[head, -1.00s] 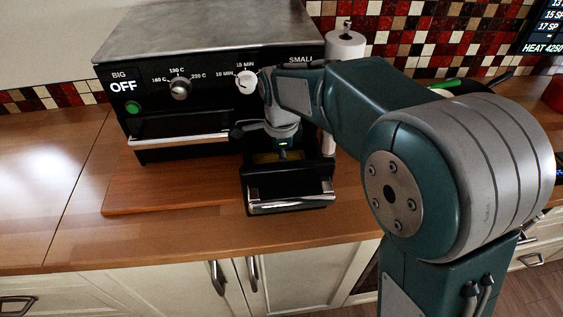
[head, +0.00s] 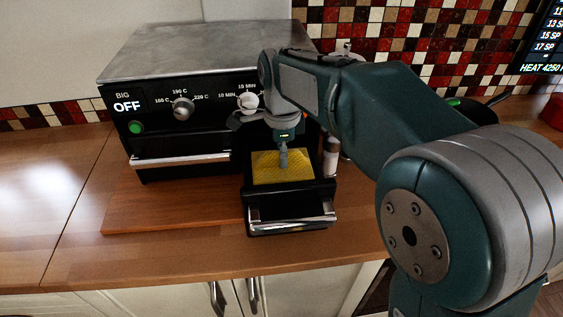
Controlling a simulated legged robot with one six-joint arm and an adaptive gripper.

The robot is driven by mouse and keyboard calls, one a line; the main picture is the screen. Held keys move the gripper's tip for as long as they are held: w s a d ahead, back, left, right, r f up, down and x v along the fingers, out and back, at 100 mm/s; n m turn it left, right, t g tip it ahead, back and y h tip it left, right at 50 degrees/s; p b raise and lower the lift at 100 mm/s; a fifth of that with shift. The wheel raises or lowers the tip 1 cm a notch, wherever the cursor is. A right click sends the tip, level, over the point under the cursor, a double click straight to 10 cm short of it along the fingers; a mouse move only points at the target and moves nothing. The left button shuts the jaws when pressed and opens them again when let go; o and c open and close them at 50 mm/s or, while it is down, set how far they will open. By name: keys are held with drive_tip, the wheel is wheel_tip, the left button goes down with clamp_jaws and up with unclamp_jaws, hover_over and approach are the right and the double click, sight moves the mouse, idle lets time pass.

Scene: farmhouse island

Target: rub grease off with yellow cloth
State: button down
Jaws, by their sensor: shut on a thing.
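The yellow cloth (head: 265,168) shows flat as a square inside the pulled-out black drawer (head: 250,197) of the oven, under the SMALL side. My gripper (head: 283,160) points straight down over the cloth, its tip at the cloth's middle. It is shut on the yellow cloth, though the fingertips are small and the grip itself is hard to make out. I cannot see any grease; the drawer floor below the cloth is hidden.
The oven (head: 190,135) stands behind the drawer, with knobs and an OFF display. A wooden board (head: 165,208) lies under it. The counter (head: 80,240) is clear at left and front. A white roll stands behind my arm, mostly hidden.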

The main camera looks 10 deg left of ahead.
drive_tip(key=shift+r, duration=4.45)
drive_tip(key=shift+s, duration=0.1)
